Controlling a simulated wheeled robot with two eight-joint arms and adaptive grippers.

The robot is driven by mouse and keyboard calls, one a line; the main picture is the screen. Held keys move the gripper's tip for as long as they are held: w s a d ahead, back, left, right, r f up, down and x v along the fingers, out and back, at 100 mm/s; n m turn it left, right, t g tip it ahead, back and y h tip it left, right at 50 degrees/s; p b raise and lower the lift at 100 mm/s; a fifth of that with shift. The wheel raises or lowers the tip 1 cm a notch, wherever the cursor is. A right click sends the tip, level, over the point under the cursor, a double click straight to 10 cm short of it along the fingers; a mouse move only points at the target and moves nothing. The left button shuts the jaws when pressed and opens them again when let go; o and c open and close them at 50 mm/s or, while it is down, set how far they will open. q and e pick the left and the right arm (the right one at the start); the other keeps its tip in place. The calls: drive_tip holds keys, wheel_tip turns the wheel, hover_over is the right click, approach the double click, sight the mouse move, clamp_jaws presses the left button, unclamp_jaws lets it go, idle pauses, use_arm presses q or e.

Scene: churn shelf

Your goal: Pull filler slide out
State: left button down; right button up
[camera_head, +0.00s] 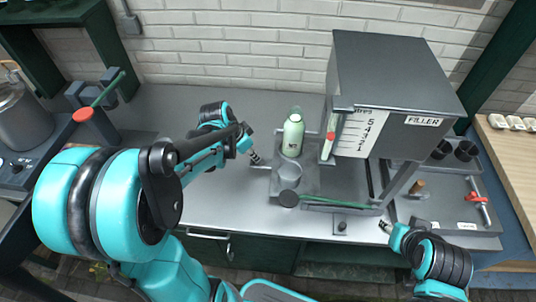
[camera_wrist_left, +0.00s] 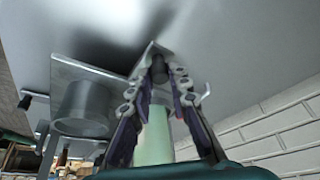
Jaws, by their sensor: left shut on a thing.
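The filler (camera_head: 402,100) is a grey box with a white numbered scale, standing over a grey base. The filler slide (camera_head: 311,181) is a flat grey plate at its left side. A green bottle (camera_head: 292,134) and a grey cup (camera_head: 289,175) stand upright at it. My left gripper (camera_head: 257,160) is at the slide's left end. In the left wrist view its fingers are shut around a dark knob (camera_wrist_left: 160,68) on the plate's tab, with the bottle (camera_wrist_left: 154,140) beyond. My right gripper (camera_head: 385,227) is by the counter's front edge; its finger opening is too small to tell.
A green bar (camera_head: 340,203) lies along the front of the filler base. A red-handled fixture (camera_head: 475,198) stands to the right. A pot (camera_head: 22,115) stands far left. The counter (camera_head: 180,98) left of the slide is mostly clear.

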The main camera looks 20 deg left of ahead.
use_arm(q)
drive_tip(key=shift+s+a, duration=0.2)
drive_tip(key=shift+a, duration=0.45)
drive_tip(key=shift+s+a, duration=0.15)
drive_tip(key=shift+a, duration=0.45)
drive_tip(key=c, duration=1.4)
unclamp_jaws()
drive_tip(key=shift+r, duration=0.1)
drive_tip(key=v, duration=1.1)
drive_tip(key=shift+s+r, duration=0.25)
drive_tip(key=shift+r, duration=0.1)
drive_tip(key=shift+f, duration=0.1)
